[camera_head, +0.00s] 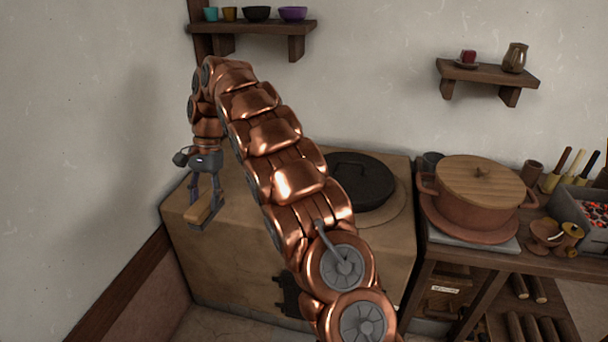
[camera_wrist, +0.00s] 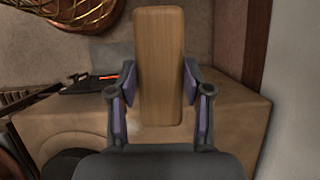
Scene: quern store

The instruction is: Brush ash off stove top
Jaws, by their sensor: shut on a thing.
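My gripper (camera_head: 206,192) points down over the left end of the clay stove top (camera_head: 238,208). It is shut on a wooden brush (camera_head: 201,212), whose plain wooden back also shows between the fingers in the wrist view (camera_wrist: 159,55). The brush is close to the stove top near its left front edge. The tan stove top also shows in the wrist view (camera_wrist: 235,115). I cannot make out any ash in either view. My arm covers the middle of the stove top.
A black lidded pan (camera_head: 357,182) sits at the stove's right. A lidded clay pot (camera_head: 476,190) stands on the bench beyond it. Walls border the stove behind and left.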

